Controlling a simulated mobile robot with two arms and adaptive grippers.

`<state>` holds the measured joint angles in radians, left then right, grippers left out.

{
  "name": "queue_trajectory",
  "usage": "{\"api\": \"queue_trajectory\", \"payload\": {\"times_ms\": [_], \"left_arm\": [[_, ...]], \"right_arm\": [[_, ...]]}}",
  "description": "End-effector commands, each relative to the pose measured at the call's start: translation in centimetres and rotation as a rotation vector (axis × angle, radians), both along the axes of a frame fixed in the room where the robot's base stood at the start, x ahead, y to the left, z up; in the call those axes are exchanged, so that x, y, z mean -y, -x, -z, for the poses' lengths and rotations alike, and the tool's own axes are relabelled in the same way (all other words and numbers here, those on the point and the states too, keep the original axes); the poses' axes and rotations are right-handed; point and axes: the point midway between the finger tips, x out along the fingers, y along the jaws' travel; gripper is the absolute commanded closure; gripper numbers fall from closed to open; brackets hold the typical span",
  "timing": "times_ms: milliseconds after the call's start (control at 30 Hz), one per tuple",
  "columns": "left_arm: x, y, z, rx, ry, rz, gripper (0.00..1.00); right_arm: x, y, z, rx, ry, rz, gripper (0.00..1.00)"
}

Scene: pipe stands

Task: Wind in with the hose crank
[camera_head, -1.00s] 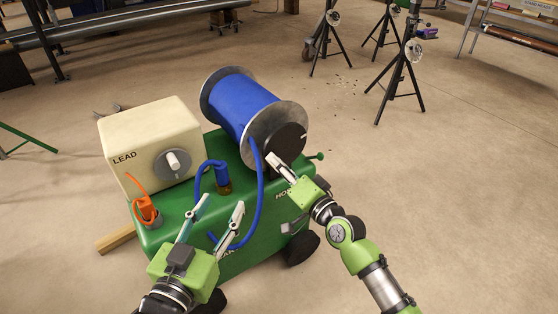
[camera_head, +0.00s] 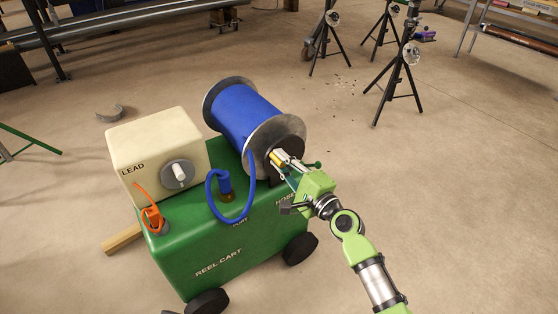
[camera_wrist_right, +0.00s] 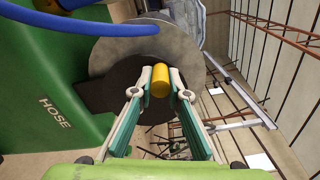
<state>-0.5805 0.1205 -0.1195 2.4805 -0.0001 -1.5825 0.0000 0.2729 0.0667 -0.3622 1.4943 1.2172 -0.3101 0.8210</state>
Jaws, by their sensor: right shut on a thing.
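The green reel cart (camera_head: 225,255) carries a drum wound with blue hose (camera_head: 243,112) between two grey flanges. The hose's free length hangs in a short loop to a blue fitting (camera_head: 225,183) on the cart top. The yellow crank handle (camera_head: 278,157) sits at the dark disc on the drum's right end. My right gripper (camera_head: 283,163) is shut on it. In the right wrist view the yellow handle (camera_wrist_right: 160,80) stands between the two fingertips (camera_wrist_right: 159,92), in front of the dark disc. My left gripper is out of view.
A cream LEAD box (camera_head: 160,150) with a grey knob and an orange plug (camera_head: 152,218) are on the cart's left. Black tripod stands (camera_head: 400,85) stand at the back right. A wooden beam (camera_head: 122,239) lies by the cart. Floor to the right is open.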

Motion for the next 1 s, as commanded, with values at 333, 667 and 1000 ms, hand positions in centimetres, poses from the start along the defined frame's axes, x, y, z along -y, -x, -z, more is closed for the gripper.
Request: {"api": "queue_trajectory", "payload": {"times_ms": [333, 667, 1000], "left_arm": [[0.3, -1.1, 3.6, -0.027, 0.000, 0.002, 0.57], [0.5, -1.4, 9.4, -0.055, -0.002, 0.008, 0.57], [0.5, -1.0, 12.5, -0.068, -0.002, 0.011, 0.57]], "right_arm": [[1.2, -0.9, -1.4, -0.192, -0.266, 0.003, 1.00], [2.2, -1.6, -1.9, -0.343, -0.474, 0.003, 1.00], [2.8, -2.0, -1.9, -0.425, -0.588, 0.004, 1.00]]}}
